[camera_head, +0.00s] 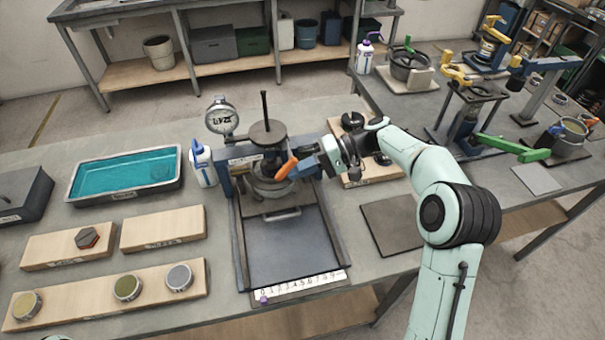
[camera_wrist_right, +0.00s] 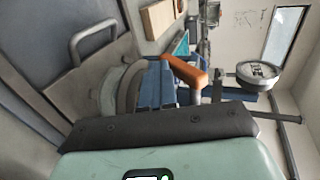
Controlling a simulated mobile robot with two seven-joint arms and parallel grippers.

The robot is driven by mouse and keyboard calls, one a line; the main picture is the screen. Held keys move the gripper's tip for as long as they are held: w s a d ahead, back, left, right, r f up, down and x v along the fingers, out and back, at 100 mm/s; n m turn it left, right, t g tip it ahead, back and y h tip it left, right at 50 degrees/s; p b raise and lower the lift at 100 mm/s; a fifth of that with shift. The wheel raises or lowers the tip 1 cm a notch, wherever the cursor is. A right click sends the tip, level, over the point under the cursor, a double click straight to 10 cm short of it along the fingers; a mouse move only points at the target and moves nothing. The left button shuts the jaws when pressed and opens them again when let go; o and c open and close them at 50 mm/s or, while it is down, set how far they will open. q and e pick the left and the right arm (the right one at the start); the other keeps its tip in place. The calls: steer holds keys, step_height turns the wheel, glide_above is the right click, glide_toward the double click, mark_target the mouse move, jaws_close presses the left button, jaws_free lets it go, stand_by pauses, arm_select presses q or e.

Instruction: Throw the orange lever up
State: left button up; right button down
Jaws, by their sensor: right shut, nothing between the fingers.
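The orange lever (camera_head: 286,168) sits at the front right of a blue-framed press fixture on the table. In the head view its handle slopes down to the left. It also shows in the right wrist view (camera_wrist_right: 187,72), just beyond the gripper's dark front edge. My right gripper (camera_head: 308,163) reaches in from the right and is close beside the lever. It is shut with nothing between its fingers. I cannot tell whether it touches the lever. My left gripper is not in view.
The fixture carries a round dial gauge (camera_head: 221,117) and a thin upright rod (camera_head: 265,107). A teal-filled tray (camera_head: 73,190) and a white bottle (camera_head: 203,166) stand to the left. A dark mat (camera_head: 392,223) lies right of the fixture. Wooden boards (camera_head: 163,229) lie front left.

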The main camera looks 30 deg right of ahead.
steer(key=y+b, duration=0.2)
steer(key=shift+w+a+f+y, duration=0.1)
steer(key=shift+a+f+y, duration=0.25)
steer(key=shift+a+y, duration=0.05)
steer(key=shift+a+t+y+b, duration=0.3)
steer(key=shift+t+y+b, duration=0.1)
steer(key=shift+y+b, duration=0.55)
steer(key=shift+w+a+r+y+b, duration=0.1)
steer(key=shift+a+y+b, duration=0.1)
steer(key=shift+y+b, duration=0.35)
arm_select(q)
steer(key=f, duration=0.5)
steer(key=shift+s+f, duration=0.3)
arm_select(e)
steer(key=shift+a+r, duration=0.2)
steer(key=shift+a, duration=0.1)
arm_select(q)
steer(key=shift+b, duration=0.3)
arm_select(e)
steer(key=shift+w+a, duration=0.1)
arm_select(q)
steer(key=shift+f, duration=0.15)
arm_select(e)
steer(key=shift+f, duration=0.1)
